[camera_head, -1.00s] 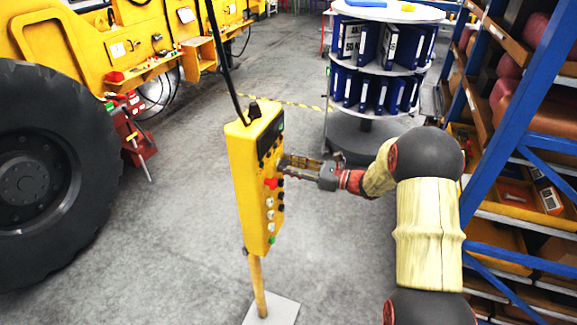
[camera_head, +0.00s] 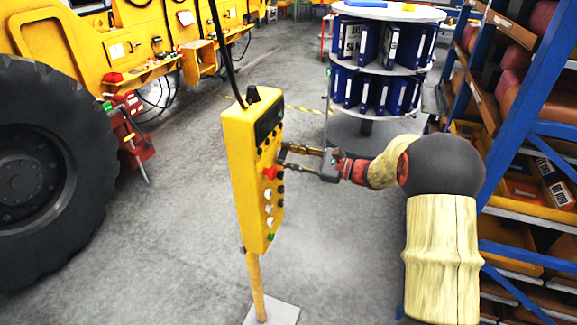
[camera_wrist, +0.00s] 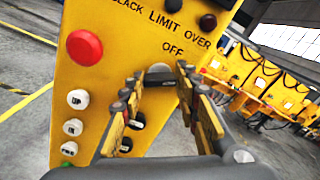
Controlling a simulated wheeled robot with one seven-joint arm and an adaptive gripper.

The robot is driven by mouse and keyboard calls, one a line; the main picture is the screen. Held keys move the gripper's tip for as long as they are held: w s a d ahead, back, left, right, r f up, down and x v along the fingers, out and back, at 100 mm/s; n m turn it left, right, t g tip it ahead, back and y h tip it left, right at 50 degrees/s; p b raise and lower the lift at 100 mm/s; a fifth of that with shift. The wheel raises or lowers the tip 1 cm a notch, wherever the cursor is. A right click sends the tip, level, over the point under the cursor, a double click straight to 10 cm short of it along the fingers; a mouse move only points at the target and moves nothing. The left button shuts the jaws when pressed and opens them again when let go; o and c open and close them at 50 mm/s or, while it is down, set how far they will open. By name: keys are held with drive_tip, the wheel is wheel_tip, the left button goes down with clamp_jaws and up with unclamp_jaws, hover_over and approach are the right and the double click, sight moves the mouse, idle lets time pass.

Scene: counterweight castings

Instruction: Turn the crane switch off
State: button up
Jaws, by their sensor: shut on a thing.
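The yellow crane control box (camera_head: 240,175) stands upright on a yellow post, its button face turned right. My gripper (camera_head: 284,155) reaches it from the right, at the upper part of that face. In the wrist view, my gripper (camera_wrist: 155,92) has its two fingers on either side of a dark switch knob (camera_wrist: 158,79) and is shut on it. The knob sits on a pale round plate just under the printed word OFF. Part of the knob is hidden by the fingers, and I cannot tell its exact setting.
A red stop button (camera_wrist: 84,47) and white buttons (camera_wrist: 73,128) lie left of the fingers. A blue shelf rack (camera_head: 520,120) stands close to my arm on the right. A round binder carousel (camera_head: 375,85) stands behind.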

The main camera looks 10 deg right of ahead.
drive_tip(key=n+b, duration=0.2)
drive_tip(key=b, duration=0.1)
drive_tip(key=n+b, duration=0.3)
drive_tip(key=b, duration=0.1)
drive_tip(key=n+b, duration=0.2)
drive_tip(key=b, duration=0.1)
drive_tip(key=shift+f+b, duration=0.35)
drive_tip(key=shift+b, duration=0.05)
drive_tip(key=n+b, duration=0.5)
drive_tip(key=b, duration=0.2)
drive_tip(key=shift+r, duration=0.25)
drive_tip(key=o, duration=1.2)
drive_tip(key=shift+c, duration=0.2)
drive_tip(key=shift+d, duration=0.1)
drive_tip(key=v, duration=1.2)
